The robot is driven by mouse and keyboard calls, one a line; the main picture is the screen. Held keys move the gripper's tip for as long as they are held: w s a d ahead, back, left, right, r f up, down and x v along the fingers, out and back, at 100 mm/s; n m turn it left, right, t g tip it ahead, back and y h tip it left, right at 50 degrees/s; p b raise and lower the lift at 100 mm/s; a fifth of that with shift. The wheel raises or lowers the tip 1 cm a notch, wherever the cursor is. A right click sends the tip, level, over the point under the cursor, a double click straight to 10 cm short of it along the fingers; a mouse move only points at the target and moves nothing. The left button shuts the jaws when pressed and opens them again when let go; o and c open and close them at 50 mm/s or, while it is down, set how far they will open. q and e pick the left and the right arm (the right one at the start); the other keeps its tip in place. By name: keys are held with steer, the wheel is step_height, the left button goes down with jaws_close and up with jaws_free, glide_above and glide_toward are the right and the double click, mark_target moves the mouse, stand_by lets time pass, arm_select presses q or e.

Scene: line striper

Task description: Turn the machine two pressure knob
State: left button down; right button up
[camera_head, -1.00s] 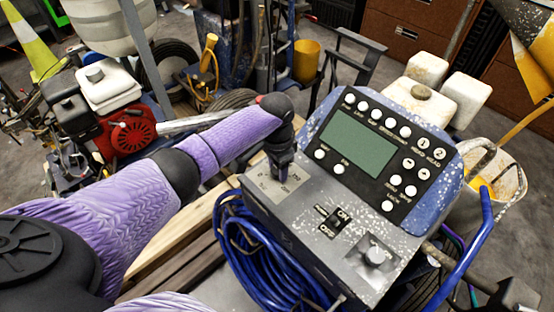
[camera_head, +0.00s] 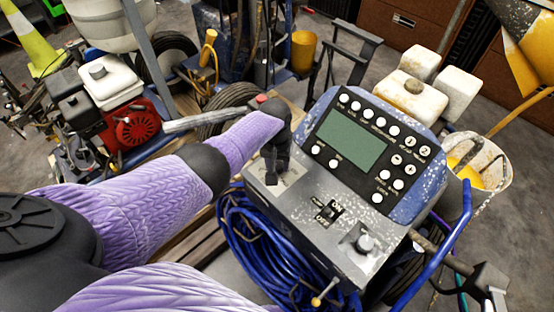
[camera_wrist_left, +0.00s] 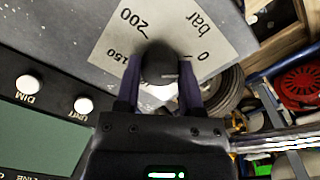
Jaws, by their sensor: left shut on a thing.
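The machine is a grey, paint-spattered control box (camera_head: 296,215) with a black keypad panel and greenish screen (camera_head: 352,139). The pressure knob (camera_wrist_left: 160,63) is black and round, on a pale dial plate (camera_wrist_left: 128,38) marked 0, 150, 200 and bar. My left gripper (camera_head: 274,178) reaches down onto that plate at the box's left side. In the left wrist view its two fingers (camera_wrist_left: 160,88) sit on either side of the knob and are shut on it. In the head view the gripper hides the knob. My right gripper is not in view.
An ON/OFF switch (camera_head: 328,211) and a silver knob (camera_head: 364,243) sit on the box's front panel. A coiled blue hose (camera_head: 262,250) hangs below it. A red engine (camera_head: 132,127) stands at left, and a bucket (camera_head: 490,176) at right.

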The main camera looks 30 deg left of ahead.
arm_select(q)
steer(key=shift+n, duration=0.4)
steer(key=shift+c, duration=1.1)
jaws_free()
step_height(320, 180, up, 10)
steer(key=p, duration=0.6)
steer(key=shift+a+p, duration=0.15)
steer(key=shift+p, duration=0.25)
